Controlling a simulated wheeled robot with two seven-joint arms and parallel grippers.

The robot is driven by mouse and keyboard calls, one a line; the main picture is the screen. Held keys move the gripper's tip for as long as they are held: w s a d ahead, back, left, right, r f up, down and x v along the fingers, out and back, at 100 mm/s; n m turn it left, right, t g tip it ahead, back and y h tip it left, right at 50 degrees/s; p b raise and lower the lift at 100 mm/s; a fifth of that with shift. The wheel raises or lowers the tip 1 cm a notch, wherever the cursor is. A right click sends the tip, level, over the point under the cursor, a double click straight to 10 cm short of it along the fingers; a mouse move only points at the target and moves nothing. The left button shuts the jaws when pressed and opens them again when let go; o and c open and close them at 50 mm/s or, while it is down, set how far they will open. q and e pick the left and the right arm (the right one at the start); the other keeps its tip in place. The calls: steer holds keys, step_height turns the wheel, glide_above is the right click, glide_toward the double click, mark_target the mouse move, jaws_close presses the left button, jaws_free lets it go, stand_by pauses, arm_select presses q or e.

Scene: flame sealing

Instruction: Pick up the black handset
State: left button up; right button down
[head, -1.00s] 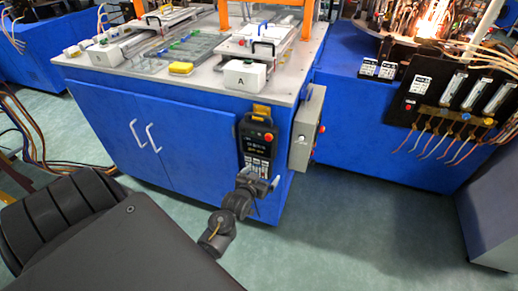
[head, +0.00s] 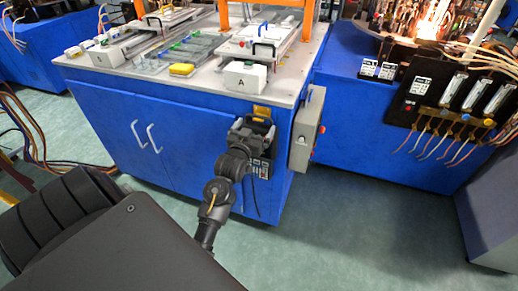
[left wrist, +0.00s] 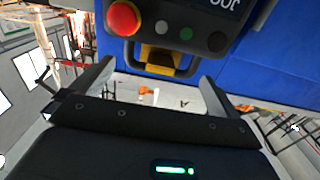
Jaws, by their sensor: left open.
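The black handset (head: 260,168) hangs upright on the front of the blue cabinet, at its right end, on a yellow holder (head: 262,111). In the head view my left gripper covers most of it, and only its lower keypad and part of its top show. The left wrist view shows the handset's panel (left wrist: 175,20) with a red button, small round buttons and part of a display. Its black handle loop (left wrist: 187,72) lies around the yellow holder. My left gripper (head: 254,129) is open in front of the handset's upper part, with the handle loop between its fingers in the left wrist view.
The blue cabinet (head: 180,130) carries a grey worktop with trays and a white box marked A (head: 246,75). A grey control box (head: 307,130) juts from the cabinet's right side, close to the handset. Open green floor (head: 350,230) lies in front.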

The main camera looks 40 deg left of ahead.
mark_target(259, 118)
arm_select(q)
steer(key=shift+w+a+r, duration=0.1)
steer(key=shift+w, duration=0.1)
steer(key=x, duration=0.2)
steer(key=p+x, duration=0.1)
steer(key=x, duration=0.1)
steer(key=shift+w+a+f, duration=0.25)
steer(key=shift+w, duration=0.05)
steer(key=shift+c, duration=0.8)
steer(key=c, duration=1.4)
steer(key=shift+r, duration=0.15)
steer(key=shift+c, duration=0.7)
arm_select(e)
steer(key=shift+a+r, duration=0.35)
steer(key=shift+r, duration=0.2)
steer(key=shift+a, duration=0.15)
